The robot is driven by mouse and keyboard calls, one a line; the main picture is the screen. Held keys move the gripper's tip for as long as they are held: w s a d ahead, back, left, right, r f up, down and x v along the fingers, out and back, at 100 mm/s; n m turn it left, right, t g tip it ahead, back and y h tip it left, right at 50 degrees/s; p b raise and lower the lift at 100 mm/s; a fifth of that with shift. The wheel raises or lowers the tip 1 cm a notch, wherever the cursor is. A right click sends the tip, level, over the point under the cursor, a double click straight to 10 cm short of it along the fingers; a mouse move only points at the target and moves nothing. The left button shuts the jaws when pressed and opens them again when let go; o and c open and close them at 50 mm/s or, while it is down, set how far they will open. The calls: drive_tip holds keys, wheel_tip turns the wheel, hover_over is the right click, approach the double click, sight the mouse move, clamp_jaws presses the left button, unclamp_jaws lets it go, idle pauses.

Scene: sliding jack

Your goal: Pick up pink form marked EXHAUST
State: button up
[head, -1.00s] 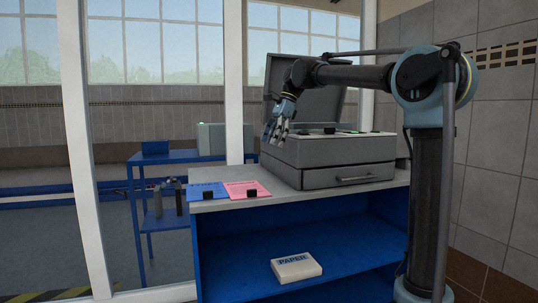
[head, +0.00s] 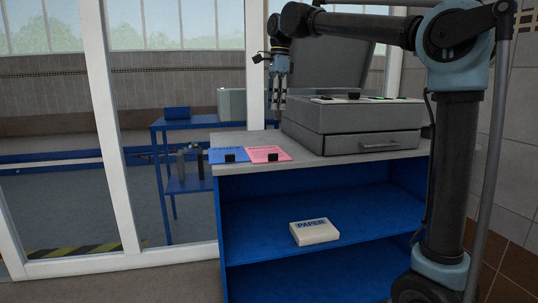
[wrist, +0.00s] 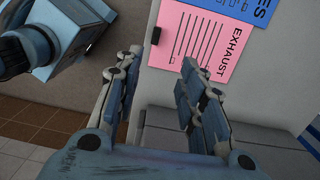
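The pink form (head: 265,153) lies flat on the grey counter top, left of the grey machine. In the wrist view the pink form (wrist: 207,45) shows printed lines and the word EXHAUST. A small black block (wrist: 155,35) sits at its edge; it also shows in the head view (head: 273,157). My gripper (head: 278,106) points down above the counter, between the form and the machine in the picture. In the wrist view my gripper (wrist: 155,63) has its fingers apart with nothing between them, and the form lies beyond the fingertips.
A blue form (head: 228,156) with a black block lies left of the pink one. The grey machine (head: 355,125) with raised lid stands to the right. A PAPER pack (head: 315,233) lies on the blue shelf below. A glazed partition stands at the left.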

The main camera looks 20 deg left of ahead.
drive_tip(key=shift+t+h, duration=0.3)
drive_tip(key=shift+t, duration=0.1)
drive_tip(key=f, duration=0.6)
drive_tip(key=s+a+f, duration=0.1)
drive_tip(key=f, duration=0.5)
drive_tip(key=s+f, duration=0.1)
drive_tip(key=f, duration=0.5)
drive_tip(key=shift+s+a, duration=0.15)
drive_tip(key=shift+a, duration=0.05)
clamp_jaws()
